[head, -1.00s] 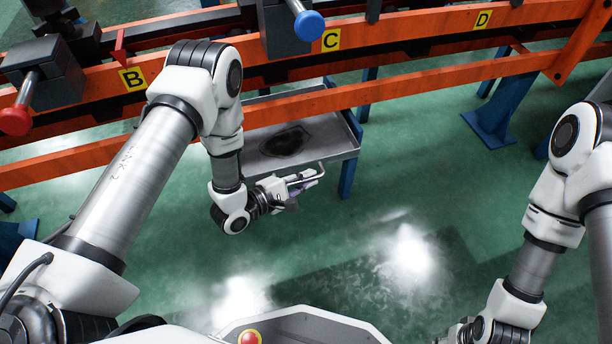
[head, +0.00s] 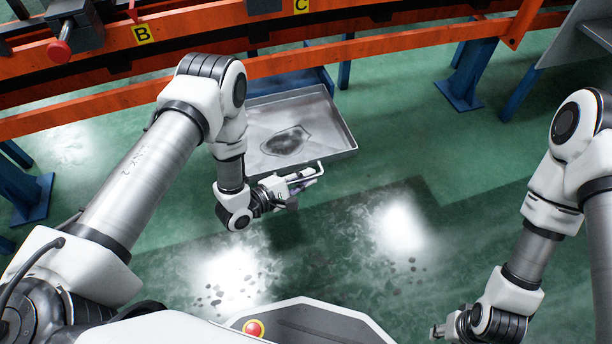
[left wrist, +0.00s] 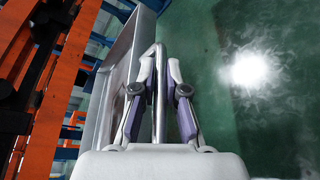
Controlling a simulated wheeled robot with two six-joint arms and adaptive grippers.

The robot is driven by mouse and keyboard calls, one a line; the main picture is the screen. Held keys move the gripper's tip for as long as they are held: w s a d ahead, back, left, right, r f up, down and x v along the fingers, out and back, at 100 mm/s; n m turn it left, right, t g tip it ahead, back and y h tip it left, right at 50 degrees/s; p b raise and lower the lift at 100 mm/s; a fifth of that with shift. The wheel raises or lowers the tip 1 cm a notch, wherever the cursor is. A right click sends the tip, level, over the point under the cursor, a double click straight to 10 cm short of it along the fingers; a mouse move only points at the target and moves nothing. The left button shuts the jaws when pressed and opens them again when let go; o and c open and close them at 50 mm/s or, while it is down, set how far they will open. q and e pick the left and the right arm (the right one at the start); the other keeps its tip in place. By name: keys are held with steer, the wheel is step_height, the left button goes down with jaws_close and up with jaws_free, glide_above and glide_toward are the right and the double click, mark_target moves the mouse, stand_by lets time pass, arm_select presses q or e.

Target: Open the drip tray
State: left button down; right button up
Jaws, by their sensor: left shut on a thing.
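The drip tray (head: 338,142) is a shallow grey metal tray with a dark stain on its floor. It stands out from under the orange rail, and most of its floor shows. Its bar handle (head: 318,166) is on the near side. My left gripper (head: 305,180) is shut on this handle. In the left wrist view the fingers (left wrist: 160,85) close around the handle bar, with the tray wall (left wrist: 118,75) to their left. My right gripper (head: 437,332) is low at the bottom right, far from the tray; its fingers are too small to read.
The orange rail (head: 390,58) with labels B and C crosses above the tray, on blue legs (head: 470,75). A red-knobbed spindle (head: 62,47) is at the upper left. A grey panel (head: 580,40) stands at the upper right. The green floor (head: 400,170) before the tray is clear.

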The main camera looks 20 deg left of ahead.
arm_select(q)
steer(key=c, duration=1.2)
jaws_free()
steer(key=v, duration=1.2)
